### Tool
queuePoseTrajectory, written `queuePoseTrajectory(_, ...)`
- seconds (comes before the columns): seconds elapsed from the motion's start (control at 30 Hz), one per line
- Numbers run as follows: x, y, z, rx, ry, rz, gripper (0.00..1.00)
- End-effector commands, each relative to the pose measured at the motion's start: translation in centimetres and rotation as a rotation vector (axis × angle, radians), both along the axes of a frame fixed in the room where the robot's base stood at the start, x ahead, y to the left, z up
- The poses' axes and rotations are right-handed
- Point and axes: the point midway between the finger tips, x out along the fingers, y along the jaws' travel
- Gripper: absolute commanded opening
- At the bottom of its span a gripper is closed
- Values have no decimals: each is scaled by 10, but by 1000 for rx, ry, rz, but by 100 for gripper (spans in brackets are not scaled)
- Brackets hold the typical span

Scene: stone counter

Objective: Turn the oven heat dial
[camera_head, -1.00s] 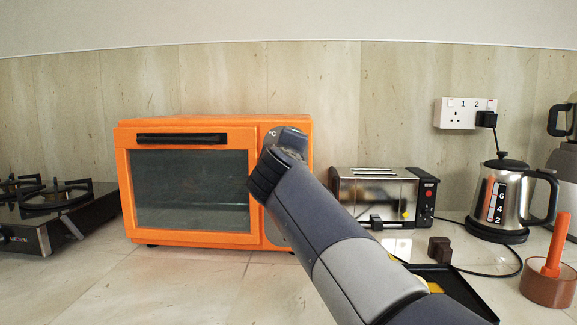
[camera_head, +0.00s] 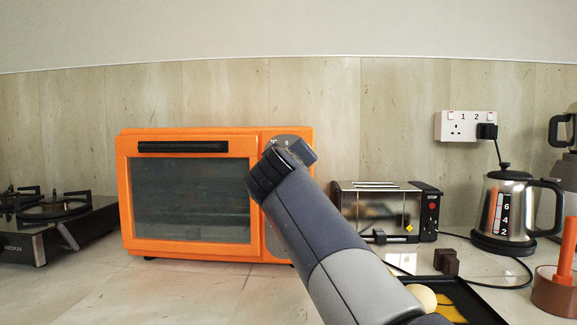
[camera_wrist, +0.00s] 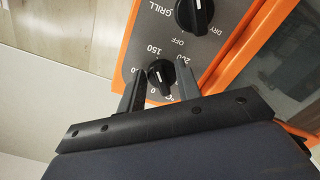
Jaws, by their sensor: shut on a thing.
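The orange oven (camera_head: 135,240) stands against the wall, with its glass door closed. The heat dial (camera_wrist: 160,76) is a black round knob with a white pointer line, on the grey panel printed with temperature numbers. In the wrist view my gripper (camera_wrist: 160,84) has one finger on each side of this dial and is shut on it. In the head view my gripper (camera_head: 291,155) is at the upper part of the oven's control panel, and my arm hides the dial and most of the panel. A second black knob (camera_wrist: 194,14), marked GRILL, DRY and OFF, is beside it.
A gas stove (camera_head: 62,222) is left of the oven. A toaster (camera_head: 375,210), a kettle (camera_head: 507,212) and a black tray (camera_head: 478,302) with a pale round thing (camera_head: 424,297) are to the right. The counter before the oven is clear.

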Motion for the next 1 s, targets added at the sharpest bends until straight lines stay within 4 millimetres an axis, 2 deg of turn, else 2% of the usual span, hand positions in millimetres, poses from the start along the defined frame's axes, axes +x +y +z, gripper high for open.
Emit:
queuePoseTrajectory(0.33,0,0,-1,1,3,-1,10)
queuePoseTrajectory(0.37,0,0,-1,1,3,-1,34)
queuePoseTrajectory(0.6,0,0,-1,1,1,-1,54)
queuePoseTrajectory(0.87,-1,0,0,1,0,0,54)
queuePoseTrajectory(1.0,-13,1,0,1,0,1,54)
